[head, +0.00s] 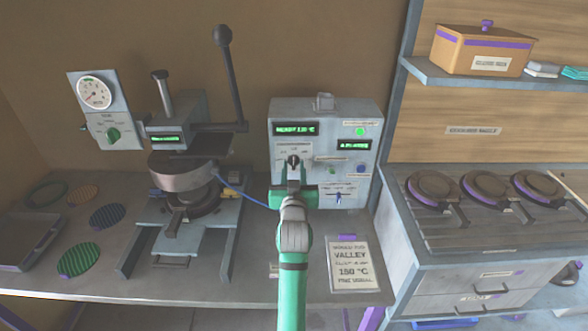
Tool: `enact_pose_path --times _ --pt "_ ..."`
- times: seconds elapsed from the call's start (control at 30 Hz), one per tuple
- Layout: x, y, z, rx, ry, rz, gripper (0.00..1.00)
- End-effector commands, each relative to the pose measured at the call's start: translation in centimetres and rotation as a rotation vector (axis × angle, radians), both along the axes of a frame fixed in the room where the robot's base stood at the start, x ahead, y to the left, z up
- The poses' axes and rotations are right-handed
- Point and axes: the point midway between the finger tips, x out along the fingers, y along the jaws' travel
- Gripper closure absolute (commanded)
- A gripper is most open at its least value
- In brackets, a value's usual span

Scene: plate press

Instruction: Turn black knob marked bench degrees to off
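The black knob (293,161) is on the front of the grey control box (325,109), below a green-lit display (296,129) that seems to read bench and a temperature. The knob's small scale labels are too small to read surely. My green and grey gripper (293,178) reaches up to the box front, just below and in front of the knob. The hand hides the panel below the knob. I cannot tell whether the fingers touch the knob or how far apart they are.
A second display (353,144), a lit green button (361,131) and a blue-handled switch (338,197) are on the box. A plate press (182,175) with a tall lever stands left. A placard (353,266) lies in front. Round hotplates (433,188) stand right.

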Motion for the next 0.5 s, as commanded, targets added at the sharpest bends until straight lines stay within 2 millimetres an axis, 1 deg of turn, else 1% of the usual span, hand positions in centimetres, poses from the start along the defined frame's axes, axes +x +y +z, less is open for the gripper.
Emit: enact_pose_path --times 0.3,0.33,0.43,0.5 --pt "0.28 -0.04 0.01 0.0 -0.001 0.0 0.71" --pt "0.28 -0.05 0.01 0.0 -0.001 -0.001 0.76" --pt "0.27 -0.08 0.01 0.0 -0.001 -0.001 1.0" --pt "0.27 -0.08 0.01 0.0 0.0 -0.001 1.0"
